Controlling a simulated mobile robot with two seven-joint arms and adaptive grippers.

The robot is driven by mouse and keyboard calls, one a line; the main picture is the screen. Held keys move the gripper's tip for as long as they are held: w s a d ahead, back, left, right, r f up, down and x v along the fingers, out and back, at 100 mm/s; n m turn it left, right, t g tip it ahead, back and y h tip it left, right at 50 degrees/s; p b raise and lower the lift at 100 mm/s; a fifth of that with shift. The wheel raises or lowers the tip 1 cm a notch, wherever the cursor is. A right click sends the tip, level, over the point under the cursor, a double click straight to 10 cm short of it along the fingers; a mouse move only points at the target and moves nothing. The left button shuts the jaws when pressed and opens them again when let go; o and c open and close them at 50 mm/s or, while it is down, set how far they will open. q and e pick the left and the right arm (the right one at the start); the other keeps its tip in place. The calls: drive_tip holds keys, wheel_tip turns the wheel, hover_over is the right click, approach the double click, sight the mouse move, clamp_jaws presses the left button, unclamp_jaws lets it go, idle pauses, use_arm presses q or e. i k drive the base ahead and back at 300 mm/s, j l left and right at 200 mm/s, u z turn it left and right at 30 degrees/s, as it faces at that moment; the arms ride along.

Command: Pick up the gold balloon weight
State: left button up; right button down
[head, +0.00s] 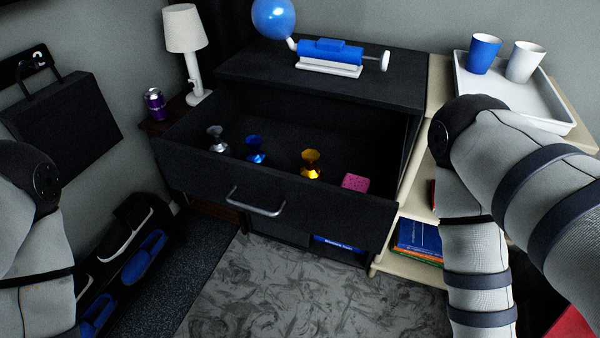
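The gold balloon weight (311,164) stands upright in the open drawer (330,212) of the black cabinet (330,79). A blue weight (255,149) and a silver weight (217,139) stand to its left in the same drawer. A pink block (355,183) lies to its right, near the drawer's front right corner. My arms come in at the left and right edges of the head view. Neither gripper shows in this view.
A blue balloon (273,17) and a blue-and-white pump (331,54) are on the cabinet top. A tray (512,96) with two cups stands on the right shelf. A lamp (188,45) and purple can (155,104) are at left. The floor before the drawer looks clear.

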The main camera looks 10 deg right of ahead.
sight(310, 156)
drive_tip(key=i+j+z, duration=0.2)
drive_tip(key=z, duration=0.2)
drive_tip(key=i+j+z, duration=0.15)
drive_tip(key=j+z, duration=0.25)
drive_tip(key=i+j+z, duration=0.1)
drive_tip(key=j+z, duration=0.7)
drive_tip(key=j, duration=0.1)
